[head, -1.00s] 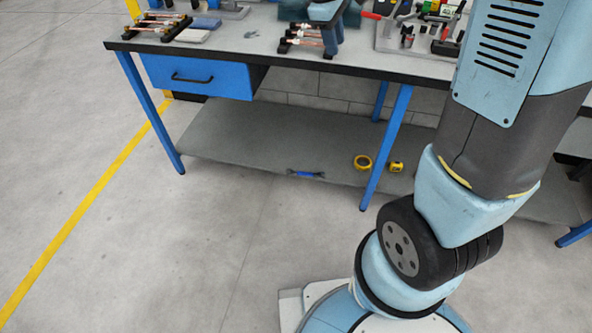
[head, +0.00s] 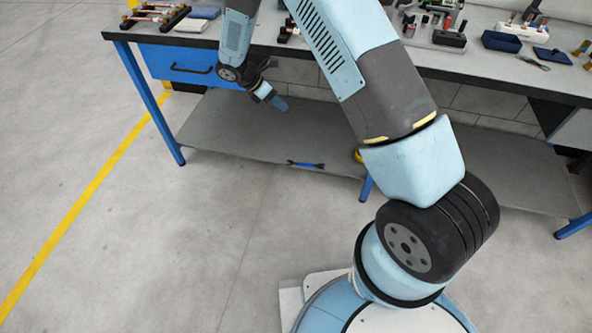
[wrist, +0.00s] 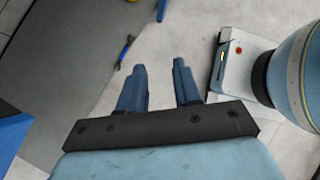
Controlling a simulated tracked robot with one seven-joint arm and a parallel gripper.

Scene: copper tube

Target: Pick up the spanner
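The spanner (head: 306,165) is blue with dark ends and lies near the front edge of the grey lower shelf (head: 240,130) under the workbench. It also shows in the wrist view (wrist: 125,51), ahead of and a little left of the fingertips. My gripper (wrist: 159,68) has its two blue fingers apart with nothing between them. In the head view my gripper (head: 279,102) is in front of the bench, below the tabletop edge, above and left of the spanner and apart from it.
The workbench top (head: 470,70) overhangs the shelf and carries tools and copper tube parts. A blue drawer (head: 190,66) hangs under it at left. A blue leg (head: 366,187) stands right of the spanner. A yellow ring (head: 358,155) is partly hidden by my arm. Open floor lies in front.

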